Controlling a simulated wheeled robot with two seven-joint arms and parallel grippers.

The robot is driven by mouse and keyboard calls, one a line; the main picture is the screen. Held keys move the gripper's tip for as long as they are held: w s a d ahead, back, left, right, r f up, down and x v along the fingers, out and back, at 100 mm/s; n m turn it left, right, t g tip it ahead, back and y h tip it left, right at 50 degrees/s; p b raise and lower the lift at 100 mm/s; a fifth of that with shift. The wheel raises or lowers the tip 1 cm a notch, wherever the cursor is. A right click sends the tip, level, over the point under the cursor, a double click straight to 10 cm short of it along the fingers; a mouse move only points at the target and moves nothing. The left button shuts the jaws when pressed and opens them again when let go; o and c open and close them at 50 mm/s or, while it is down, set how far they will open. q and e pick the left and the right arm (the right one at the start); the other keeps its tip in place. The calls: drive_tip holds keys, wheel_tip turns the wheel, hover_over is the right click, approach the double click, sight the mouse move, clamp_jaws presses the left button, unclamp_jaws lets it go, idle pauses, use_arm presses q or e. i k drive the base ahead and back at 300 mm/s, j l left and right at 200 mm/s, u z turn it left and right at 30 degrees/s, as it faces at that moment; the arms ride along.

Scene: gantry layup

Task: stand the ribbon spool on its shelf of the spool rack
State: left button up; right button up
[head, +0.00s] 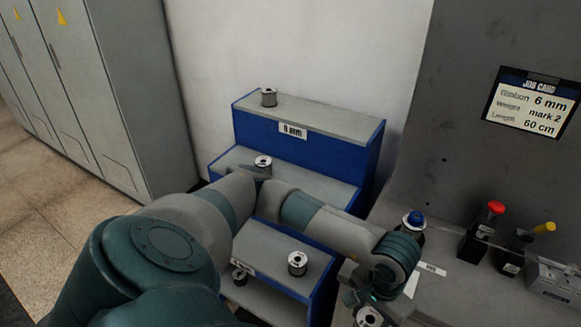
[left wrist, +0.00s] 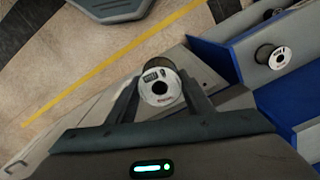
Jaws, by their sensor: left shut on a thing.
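In the head view my left arm reaches across to the right, and its gripper (head: 366,300) is shut on a ribbon spool (head: 368,318) at the bottom edge. In the left wrist view the fingers (left wrist: 160,95) close on both sides of this spool (left wrist: 160,90), whose white labelled face shows. The stepped blue and grey spool rack (head: 345,160) stands at the middle, left of the held spool. Single spools stand on its top shelf (head: 269,97), second shelf (head: 263,163) and the lower steps (head: 297,263), (head: 239,276). My right gripper is out of view.
My left arm hides part of the rack. The grey bench (head: 440,290) at right holds a blue-capped bottle (head: 414,221), red- and yellow-topped items (head: 495,209) and a box (head: 555,280). A job card (head: 532,103) reads 6 mm. Cabinets (head: 110,90) stand left.

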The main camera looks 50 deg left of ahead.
sight(318, 117)
drive_tip(key=k+j, duration=0.1)
drive_tip(key=j, duration=0.3)
drive_tip(key=j+z, duration=0.1)
drive_tip(key=j, duration=0.35)
drive_tip(key=k+j, duration=0.15)
drive_tip(key=j, duration=0.25)
drive_tip(key=k+j+z, duration=0.1)
drive_tip(key=j, duration=0.3)
drive_tip(key=j+z, duration=0.1)
drive_tip(key=j, duration=0.75)
